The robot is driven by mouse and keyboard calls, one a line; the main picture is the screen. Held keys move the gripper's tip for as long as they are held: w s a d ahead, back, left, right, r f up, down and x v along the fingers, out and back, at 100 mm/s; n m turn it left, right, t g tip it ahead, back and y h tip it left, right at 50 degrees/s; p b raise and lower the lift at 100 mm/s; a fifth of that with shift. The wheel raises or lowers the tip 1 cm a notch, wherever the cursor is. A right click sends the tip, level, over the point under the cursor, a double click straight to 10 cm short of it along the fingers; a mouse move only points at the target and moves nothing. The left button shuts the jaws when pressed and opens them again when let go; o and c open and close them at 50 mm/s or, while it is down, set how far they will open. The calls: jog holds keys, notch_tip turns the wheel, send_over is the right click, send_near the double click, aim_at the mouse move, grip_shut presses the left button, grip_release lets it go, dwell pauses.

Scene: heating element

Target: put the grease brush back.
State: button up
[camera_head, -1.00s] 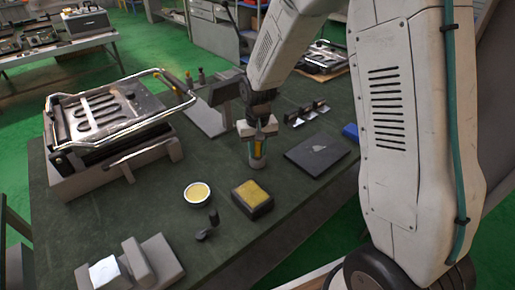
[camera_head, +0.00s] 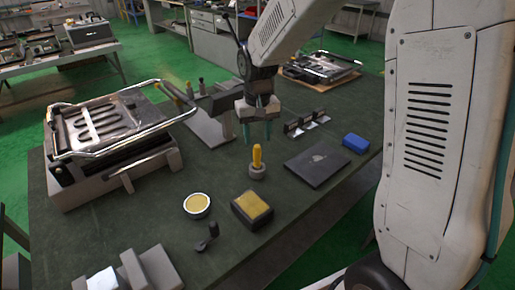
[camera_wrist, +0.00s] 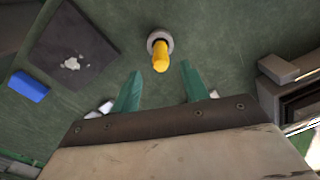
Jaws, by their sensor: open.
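The grease brush (camera_head: 257,157), with a yellow handle, stands upright in a small round grey holder (camera_head: 257,171) on the dark green table. Its bristle end is hidden inside the holder. In the wrist view the yellow handle (camera_wrist: 160,58) and the ring of the holder (camera_wrist: 152,38) show just beyond my fingertips. My gripper (camera_head: 257,135), with teal fingers, is open and empty above the handle. The fingers (camera_wrist: 161,78) are spread apart and do not touch the brush.
A white bowl with yellow grease (camera_head: 197,204), a yellow-topped sponge block (camera_head: 251,209) and a small black part (camera_head: 207,238) lie nearer. A dark plate (camera_head: 317,165) and a blue block (camera_head: 355,143) lie to the right. A heating unit (camera_head: 110,140) stands at left.

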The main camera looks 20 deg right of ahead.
notch_tip(320, 180, up, 2)
jog(key=shift+r, duration=0.2)
jog(key=shift+s+r, duration=0.25)
jog(key=shift+r, duration=0.1)
jog(key=s+d+r, duration=0.2)
jog(key=s+r, duration=0.7)
jog(key=s, duration=0.6)
jog(key=s+d+n+t, duration=0.1)
jog(key=s, duration=1.3)
jog(key=shift+s+r, duration=0.15)
jog(key=shift+r, duration=0.3)
